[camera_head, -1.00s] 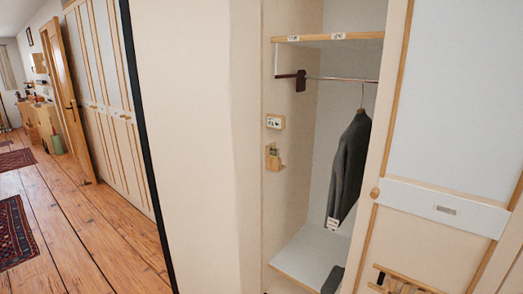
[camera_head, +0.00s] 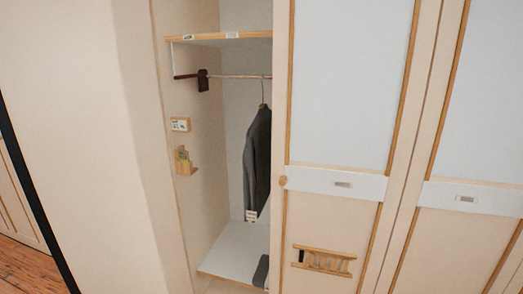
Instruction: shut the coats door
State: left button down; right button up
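The coats door (camera_head: 335,215) is a cream panel with wood trim, a pale upper panel and a white middle band. A round wooden knob (camera_head: 283,181) sits at its left edge, and a small label plate (camera_head: 343,184) is on the band. To its left the closet (camera_head: 198,225) is open, with a dark coat (camera_head: 257,160) on a hanger from the rail (camera_head: 235,76). I cannot tell whether the door is hinged or sliding. Neither of my grippers is in view.
A second similar door (camera_head: 470,225) stands to the right. A small wooden rack (camera_head: 323,261) is on the coats door's lower panel. A shelf (camera_head: 225,38) crosses the closet top. A plain wall (camera_head: 90,130) is at left, with wooden floor (camera_head: 30,268) at lower left.

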aim_at(83, 129)
jog(key=z, duration=0.05)
jog(key=k, duration=0.5)
jog(key=u, duration=2.05)
jog(key=i, duration=4.45)
jog(key=z, duration=4)
